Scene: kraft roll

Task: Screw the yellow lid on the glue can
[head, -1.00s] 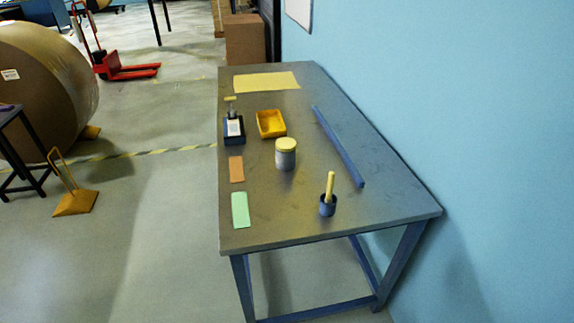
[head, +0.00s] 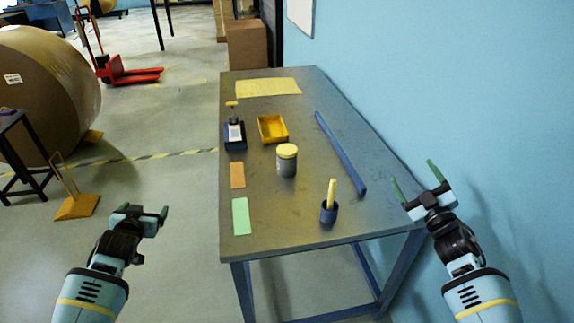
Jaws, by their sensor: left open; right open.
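The glue can (head: 287,168) is a grey cylinder standing upright near the middle of the table. The yellow lid (head: 287,150) sits on top of it; whether it is screwed tight cannot be told. My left gripper (head: 146,213) is open and empty, left of the table over the floor, well apart from the can. My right gripper (head: 414,184) is open and empty, with its green-tipped fingers beyond the table's right edge by the blue wall.
On the table (head: 290,222) are a yellow tray (head: 272,129), a dark blue holder (head: 235,136), orange (head: 237,175) and green (head: 241,216) cards, a blue cup with a yellow stick (head: 329,210), a long blue bar (head: 341,153) and a yellow sheet (head: 268,87).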

